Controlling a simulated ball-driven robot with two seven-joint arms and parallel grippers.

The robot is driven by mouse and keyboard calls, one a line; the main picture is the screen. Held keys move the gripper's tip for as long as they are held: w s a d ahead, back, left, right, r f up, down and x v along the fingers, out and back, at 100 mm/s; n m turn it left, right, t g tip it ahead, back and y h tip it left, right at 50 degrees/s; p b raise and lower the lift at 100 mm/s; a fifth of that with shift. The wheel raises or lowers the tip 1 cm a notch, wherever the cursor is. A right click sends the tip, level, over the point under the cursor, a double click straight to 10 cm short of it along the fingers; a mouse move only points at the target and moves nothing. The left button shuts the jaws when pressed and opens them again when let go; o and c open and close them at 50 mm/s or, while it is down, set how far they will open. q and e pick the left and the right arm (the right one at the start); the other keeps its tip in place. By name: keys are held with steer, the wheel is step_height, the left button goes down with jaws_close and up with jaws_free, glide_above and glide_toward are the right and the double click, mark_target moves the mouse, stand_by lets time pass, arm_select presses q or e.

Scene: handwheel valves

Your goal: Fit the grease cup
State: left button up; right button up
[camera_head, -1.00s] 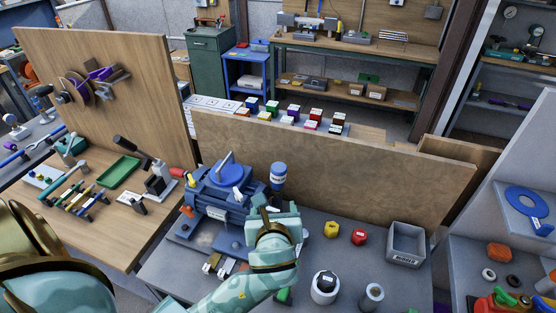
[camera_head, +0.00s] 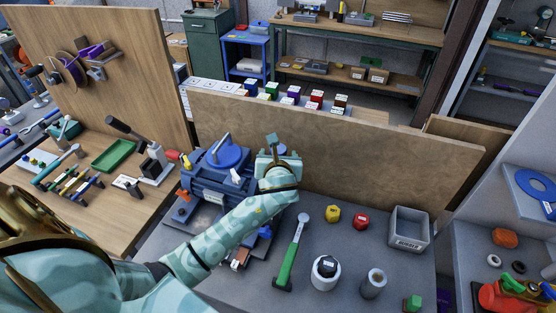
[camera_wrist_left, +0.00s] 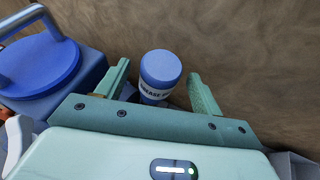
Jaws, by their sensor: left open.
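The grease cup (camera_wrist_left: 160,68) is a blue, labelled cylinder in the left wrist view, between the spread fingers of my left gripper (camera_wrist_left: 162,86). The fingers stand apart on either side of it, with gaps showing. In the head view my left gripper (camera_head: 281,147) is open at the right end of the blue machine (camera_head: 212,187) and hides most of the cup. The machine has a round blue cap with a handle (camera_head: 229,152), also in the left wrist view (camera_wrist_left: 38,65). What lies under the cup is hidden. My right gripper is not in view.
A wooden panel (camera_head: 350,150) stands close behind the gripper. On the grey bench lie a green-handled hammer (camera_head: 288,258), yellow (camera_head: 333,213) and red (camera_head: 361,220) knobs, a white jar (camera_head: 325,268), a grey cylinder (camera_head: 373,283) and a grey bin (camera_head: 408,230).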

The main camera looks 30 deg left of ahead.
mark_target(278, 147)
arm_select(q)
steer(key=x, duration=0.2)
steer(key=shift+w+a+f, duration=0.15)
steer(key=shift+w+a, duration=0.05)
steer(key=shift+s, duration=0.1)
steer(key=shift+c, duration=0.7)
steer(key=c, duration=1.1)
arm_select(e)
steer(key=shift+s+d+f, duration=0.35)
arm_select(q)
steer(key=shift+o, duration=0.2)
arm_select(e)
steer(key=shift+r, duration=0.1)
